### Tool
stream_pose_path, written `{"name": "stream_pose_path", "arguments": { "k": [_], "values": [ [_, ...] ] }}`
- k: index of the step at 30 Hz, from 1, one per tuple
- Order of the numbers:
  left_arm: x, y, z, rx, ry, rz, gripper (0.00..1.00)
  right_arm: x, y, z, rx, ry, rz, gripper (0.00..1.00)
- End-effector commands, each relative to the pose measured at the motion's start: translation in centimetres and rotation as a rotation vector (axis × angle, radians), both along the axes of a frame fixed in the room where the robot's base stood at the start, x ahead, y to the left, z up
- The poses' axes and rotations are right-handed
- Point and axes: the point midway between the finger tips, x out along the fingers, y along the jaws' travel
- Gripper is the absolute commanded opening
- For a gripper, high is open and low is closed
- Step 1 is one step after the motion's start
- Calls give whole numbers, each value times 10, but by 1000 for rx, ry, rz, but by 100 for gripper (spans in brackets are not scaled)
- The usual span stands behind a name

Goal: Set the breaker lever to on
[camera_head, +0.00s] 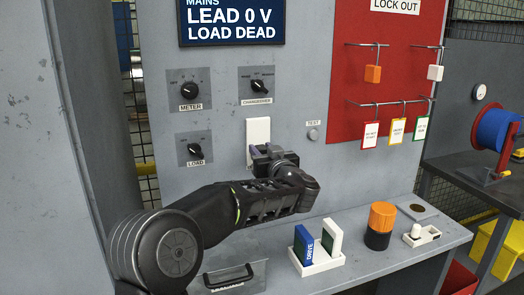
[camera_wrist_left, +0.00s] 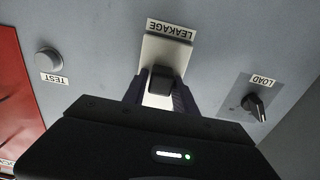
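The breaker lever (camera_wrist_left: 160,80) is a dark block on a white plate labelled LEAKAGE on the grey panel. The white plate (camera_head: 258,130) also shows in the head view, where my arm hides the lever. My left gripper (camera_head: 266,154) is at the plate's lower part. In the left wrist view its two parted fingers (camera_wrist_left: 160,98) stand on either side of the lever, very close to it. Whether they press on it I cannot tell. My right gripper is in neither view.
LOAD (camera_head: 194,148), METER (camera_head: 190,91) and CHANGEOVER (camera_head: 261,87) knobs and a TEST button (camera_head: 313,134) sit around the plate. The ledge below holds a white holder (camera_head: 318,262) with blue and green cards, an orange-black cylinder (camera_head: 380,226) and a small white tray (camera_head: 422,236).

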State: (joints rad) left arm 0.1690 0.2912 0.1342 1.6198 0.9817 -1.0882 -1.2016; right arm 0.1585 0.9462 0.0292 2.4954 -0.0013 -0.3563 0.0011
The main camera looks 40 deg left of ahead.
Motion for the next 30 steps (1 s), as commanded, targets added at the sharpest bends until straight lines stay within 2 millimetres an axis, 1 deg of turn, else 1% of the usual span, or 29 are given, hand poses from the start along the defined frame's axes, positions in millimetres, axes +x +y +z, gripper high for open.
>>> {"name": "stream_pose_path", "arguments": {
  "k": [1, 9, 12, 30],
  "values": [
    [0, 0, 0, 0, 0, 0, 29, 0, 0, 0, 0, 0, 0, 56],
    [0, 0, 0, 0, 0, 0, 7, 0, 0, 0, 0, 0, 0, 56],
    [0, 0, 0, 0, 0, 0, 0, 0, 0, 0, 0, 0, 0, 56],
    [0, 0, 0, 0, 0, 0, 0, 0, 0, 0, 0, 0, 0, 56]
  ]
}}
